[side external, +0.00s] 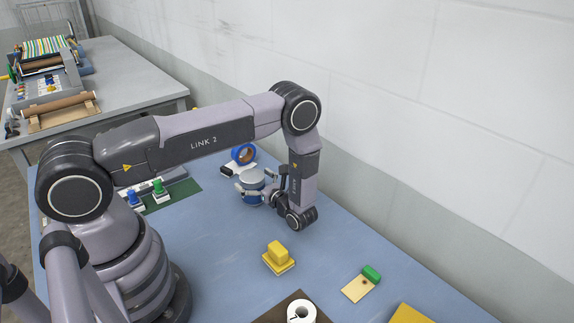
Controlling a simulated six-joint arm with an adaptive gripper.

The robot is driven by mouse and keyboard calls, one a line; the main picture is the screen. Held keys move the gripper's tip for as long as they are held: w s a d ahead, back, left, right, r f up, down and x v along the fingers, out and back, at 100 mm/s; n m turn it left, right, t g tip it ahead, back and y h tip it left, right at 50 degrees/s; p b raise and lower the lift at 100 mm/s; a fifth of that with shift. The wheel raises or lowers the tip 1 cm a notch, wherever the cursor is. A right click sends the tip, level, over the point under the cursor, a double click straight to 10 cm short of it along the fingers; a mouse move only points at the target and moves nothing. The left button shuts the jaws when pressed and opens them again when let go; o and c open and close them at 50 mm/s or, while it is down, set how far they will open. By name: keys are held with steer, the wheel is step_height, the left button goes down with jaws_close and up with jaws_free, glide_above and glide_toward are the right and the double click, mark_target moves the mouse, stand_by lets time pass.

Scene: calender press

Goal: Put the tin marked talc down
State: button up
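A small round tin (253,178) with a pale lid and a blue lower body is near the middle of the blue work surface (225,250). No talc marking can be read on it from here. My gripper (253,188) reaches to it from the right, with fingers on both sides of it, and appears shut on it. The tin looks upright. I cannot tell whether its base touches the surface or is a little above it.
Behind the tin is a blue tape roll (243,154). A green mat (178,196) with blue and green pieces lies left. The wall borders the right side.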

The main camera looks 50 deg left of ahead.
steer(key=shift+r, duration=0.2)
steer(key=d, duration=1.1)
steer(key=shift+w+d, duration=0.25)
steer(key=shift+w, duration=0.1)
steer(key=shift+d+r, duration=0.2)
steer(key=shift+r, duration=0.05)
steer(key=s+a+r+n+g+h, duration=0.1)
steer(key=s+r+n+h, duration=0.3)
steer(key=r, duration=0.8)
steer(key=s+r+n+g+h, duration=0.2)
steer(key=r+n+h, duration=0.4)
steer(key=r, duration=0.6)
steer(key=s+d+r+n+t+h, duration=0.2)
steer(key=s+r+n+t+h, duration=0.1)
steer(key=s, duration=0.5)
steer(key=s+d+r+n+t+h, duration=0.2)
steer(key=s+r+n+t+h, duration=0.2)
steer(key=s+r, duration=0.4)
steer(key=shift+s+t+h, duration=0.5)
steer(key=shift+t, duration=0.8)
